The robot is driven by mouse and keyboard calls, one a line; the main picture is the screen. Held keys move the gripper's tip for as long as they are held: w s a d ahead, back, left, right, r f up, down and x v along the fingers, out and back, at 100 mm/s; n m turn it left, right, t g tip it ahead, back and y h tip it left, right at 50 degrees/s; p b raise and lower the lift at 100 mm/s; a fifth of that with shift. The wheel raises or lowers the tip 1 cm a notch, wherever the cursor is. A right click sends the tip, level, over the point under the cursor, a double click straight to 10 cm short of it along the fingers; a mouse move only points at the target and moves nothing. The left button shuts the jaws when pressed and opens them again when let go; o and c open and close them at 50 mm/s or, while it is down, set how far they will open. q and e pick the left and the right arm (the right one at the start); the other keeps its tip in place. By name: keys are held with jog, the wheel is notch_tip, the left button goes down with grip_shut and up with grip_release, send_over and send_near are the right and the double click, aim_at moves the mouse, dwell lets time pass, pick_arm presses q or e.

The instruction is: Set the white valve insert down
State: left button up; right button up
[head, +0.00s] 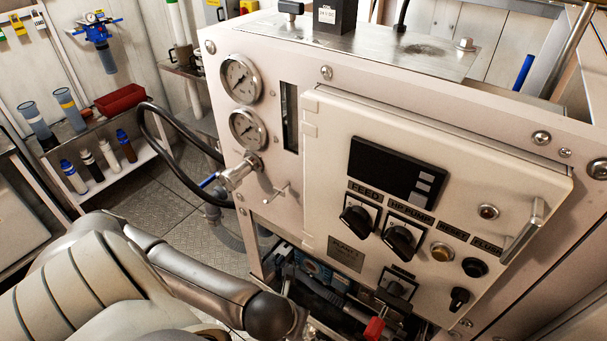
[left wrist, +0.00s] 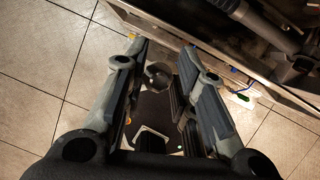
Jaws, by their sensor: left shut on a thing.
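My left gripper (left wrist: 163,62) shows in the left wrist view, its two dark padded fingers pointing up the picture over the tiled floor. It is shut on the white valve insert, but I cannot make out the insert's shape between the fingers. My right gripper is in neither view.
A red part (head: 375,328) shows at the open lower bay. A low shelf (head: 150,160) with bottles and a red tray (head: 120,100) stands at the back left. The tiled floor (left wrist: 45,75) is clear at left.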

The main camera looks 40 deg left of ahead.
pick_arm(q)
jog(key=w+a+f, duration=0.1)
jog(key=w+a, duration=0.1)
jog(key=w+a+f+p, duration=0.1)
jog(key=w+a, duration=0.1)
jog(key=w+a+f+p, duration=0.1)
jog(key=w+a, duration=0.1)
jog(key=shift+w+a+f, duration=0.15)
jog(key=shift+a+f, duration=0.15)
jog(key=f, duration=0.1)
jog(key=w+a+f, duration=0.1)
jog(key=f, duration=0.1)
jog(key=w+a+f, duration=0.1)
jog(key=shift+w+a+f, duration=0.2)
jog(key=shift+f, duration=0.05)
jog(key=shift+w+a+f, duration=0.25)
jog(key=shift+w+f, duration=0.05)
jog(key=shift+f, duration=0.15)
jog(key=shift+w+a+f, duration=0.25)
jog(key=shift+f, duration=1.65)
jog(key=o, duration=0.9)
jog(key=shift+o, duration=0.2)
jog(key=shift+s+r, duration=0.1)
